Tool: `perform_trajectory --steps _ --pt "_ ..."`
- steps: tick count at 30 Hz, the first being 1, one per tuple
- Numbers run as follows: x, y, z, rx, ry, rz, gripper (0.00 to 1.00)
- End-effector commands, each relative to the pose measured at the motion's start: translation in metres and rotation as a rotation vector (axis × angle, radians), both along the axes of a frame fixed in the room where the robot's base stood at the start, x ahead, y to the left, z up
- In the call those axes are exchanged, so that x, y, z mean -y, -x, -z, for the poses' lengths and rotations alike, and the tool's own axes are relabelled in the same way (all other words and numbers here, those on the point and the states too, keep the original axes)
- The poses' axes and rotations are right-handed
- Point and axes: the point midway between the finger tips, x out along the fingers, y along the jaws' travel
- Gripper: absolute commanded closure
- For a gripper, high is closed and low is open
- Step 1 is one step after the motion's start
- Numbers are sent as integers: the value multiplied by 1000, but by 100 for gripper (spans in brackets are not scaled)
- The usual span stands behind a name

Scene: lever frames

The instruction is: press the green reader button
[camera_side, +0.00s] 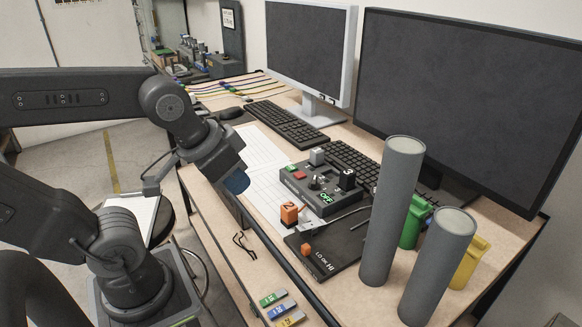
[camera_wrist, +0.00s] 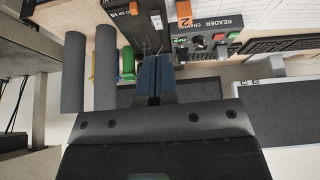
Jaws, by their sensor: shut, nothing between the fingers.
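The green reader button (camera_side: 290,168) sits on the near left corner of the dark reader box (camera_side: 336,212), beside a red button (camera_side: 299,175). In the wrist view the green button (camera_wrist: 233,35) is at the box's right end, next to the red one. My gripper (camera_side: 237,182) has blue fingers held together, above the desk's front edge and left of the box, apart from the button. In the wrist view the fingertips (camera_wrist: 155,58) point towards the area between the box and a black panel. Nothing shows between them.
The box also carries a black knob (camera_side: 315,183), a grey block (camera_side: 317,157) and a black block marked 3 (camera_side: 347,180). An orange block marked 2 (camera_side: 289,213) and a black panel (camera_side: 345,245) lie nearer. Two tall grey cylinders (camera_side: 391,210) (camera_side: 437,268) stand right.

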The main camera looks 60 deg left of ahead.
Motion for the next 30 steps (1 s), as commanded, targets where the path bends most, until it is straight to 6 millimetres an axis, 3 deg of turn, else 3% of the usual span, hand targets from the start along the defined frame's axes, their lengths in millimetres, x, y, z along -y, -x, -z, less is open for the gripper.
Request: perform_trajectory --steps 5,11,14,18,21,25,30 --pt "-1 -28 -3 -44 168 -170 100" --pt "-19 -92 -7 -110 510 -546 100" --pt "-41 -126 -6 -132 687 -754 100" --pt "-84 -170 1 -149 928 -1050 100" --pt "-116 -192 8 -152 1072 -1229 100" --pt "-150 -210 18 -148 1205 -1395 100" --pt "-172 -220 24 -143 1294 -1501 100"
